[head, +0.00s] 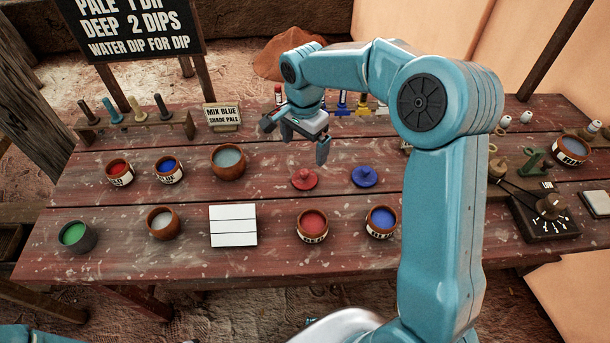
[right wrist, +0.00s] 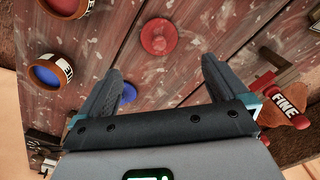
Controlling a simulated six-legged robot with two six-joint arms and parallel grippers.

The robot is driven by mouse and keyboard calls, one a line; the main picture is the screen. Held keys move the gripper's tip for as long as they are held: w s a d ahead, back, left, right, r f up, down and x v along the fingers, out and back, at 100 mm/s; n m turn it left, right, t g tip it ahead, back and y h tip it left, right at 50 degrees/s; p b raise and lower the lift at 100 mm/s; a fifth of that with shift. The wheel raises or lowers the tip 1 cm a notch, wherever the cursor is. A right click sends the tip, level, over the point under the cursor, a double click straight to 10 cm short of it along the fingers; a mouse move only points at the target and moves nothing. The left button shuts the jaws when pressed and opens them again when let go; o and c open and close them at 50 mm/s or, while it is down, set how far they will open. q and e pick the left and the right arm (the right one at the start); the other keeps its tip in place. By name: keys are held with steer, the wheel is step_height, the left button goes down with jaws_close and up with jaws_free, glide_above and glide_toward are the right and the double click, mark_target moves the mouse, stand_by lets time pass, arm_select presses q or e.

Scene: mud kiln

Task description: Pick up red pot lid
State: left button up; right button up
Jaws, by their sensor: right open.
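The red pot lid (head: 304,180) lies flat on the wooden table, with a small knob on top. It also shows whole in the right wrist view (right wrist: 159,37), beyond and between my fingertips. My right gripper (head: 304,146) is open and empty, above and behind the lid in the head view. Its two fingers show apart in the right wrist view (right wrist: 161,68), not touching the lid. The blue lid (head: 364,177) lies to the right of the red one; a finger partly covers it in the right wrist view (right wrist: 128,94). My left gripper is out of view.
A red pot (head: 312,225) and a blue pot (head: 381,221) stand in front of the lids. A brown bowl (head: 228,162) and a white tile (head: 233,225) are to the left. Labelled stamps, including FINE (right wrist: 288,101), stand behind. Table around the red lid is clear.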

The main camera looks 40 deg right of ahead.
glide_above(304, 172)
steer(key=f, duration=0.5)
steer(key=shift+w+d, duration=0.1)
steer(key=shift+w, duration=0.1)
steer(key=shift+s, duration=0.25)
steer(key=shift+f, duration=0.4)
steer(key=shift+f+p, duration=0.45)
steer(key=shift+f, duration=1.95)
steer(key=shift+w, duration=0.1)
steer(key=c, duration=1.1)
